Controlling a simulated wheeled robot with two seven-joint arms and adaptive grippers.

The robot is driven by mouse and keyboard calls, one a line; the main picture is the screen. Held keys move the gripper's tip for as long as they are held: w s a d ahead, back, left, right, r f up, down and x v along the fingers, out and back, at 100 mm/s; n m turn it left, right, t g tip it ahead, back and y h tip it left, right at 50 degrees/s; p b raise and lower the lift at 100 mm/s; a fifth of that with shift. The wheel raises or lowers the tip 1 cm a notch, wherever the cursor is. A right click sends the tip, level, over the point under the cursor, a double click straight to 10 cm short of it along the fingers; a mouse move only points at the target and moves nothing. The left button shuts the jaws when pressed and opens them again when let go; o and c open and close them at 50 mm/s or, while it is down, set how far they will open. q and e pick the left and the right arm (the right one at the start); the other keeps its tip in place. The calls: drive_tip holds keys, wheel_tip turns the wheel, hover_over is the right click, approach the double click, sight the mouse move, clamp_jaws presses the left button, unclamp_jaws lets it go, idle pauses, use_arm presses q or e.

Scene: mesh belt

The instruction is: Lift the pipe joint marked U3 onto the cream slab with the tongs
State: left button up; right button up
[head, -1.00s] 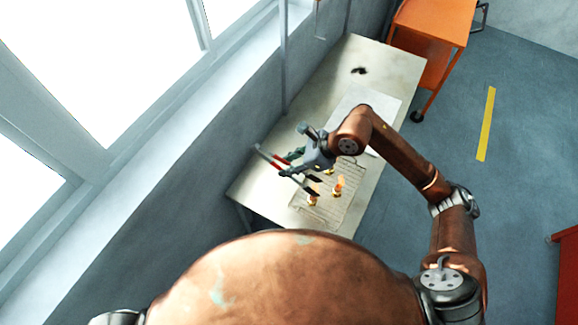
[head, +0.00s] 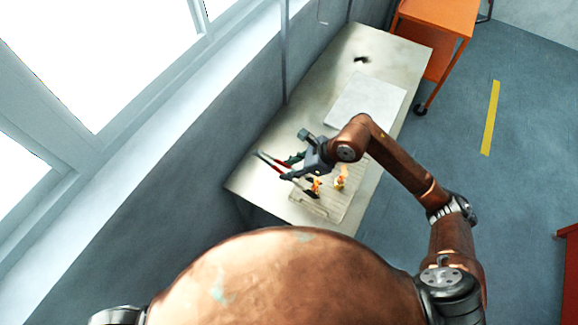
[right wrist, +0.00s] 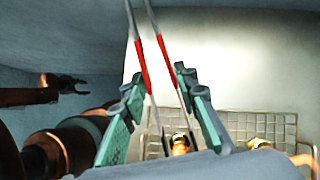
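Tongs with red grips (right wrist: 140,62) are held in my right gripper (head: 300,160), whose green fingers press on both arms in the right wrist view (right wrist: 165,100). The tongs' dark tips point down at the belt. One brass-orange pipe joint (head: 316,184) stands close to the tips; it shows between them in the right wrist view (right wrist: 180,144). I cannot tell if they touch it. A second joint (head: 341,178) stands to its right. No U3 mark is readable. The cream slab (head: 366,98) lies flat behind and looks empty. My left gripper (right wrist: 64,82) shows dimly in the right wrist view.
The wire mesh belt (head: 326,208) lies on the near part of the pale table (head: 335,65). A small dark item (head: 361,59) is at the table's far end. A wall and windows border the left. An orange cart (head: 437,30) stands beyond the table.

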use_arm(q)
drive_tip(key=shift+w+f, duration=0.15)
drive_tip(key=shift+w, duration=0.45)
use_arm(e)
drive_tip(key=shift+s+f, duration=0.1)
drive_tip(key=shift+f, duration=0.05)
use_arm(q)
drive_tip(key=shift+s, duration=0.1)
drive_tip(key=shift+s, duration=0.3)
use_arm(e)
clamp_jaws()
use_arm(q)
drive_tip(key=r+p, duration=0.5)
drive_tip(key=shift+w+r, duration=0.15)
drive_tip(key=shift+w, duration=0.15)
use_arm(e)
wheel_tip(320, 180, up, 12)
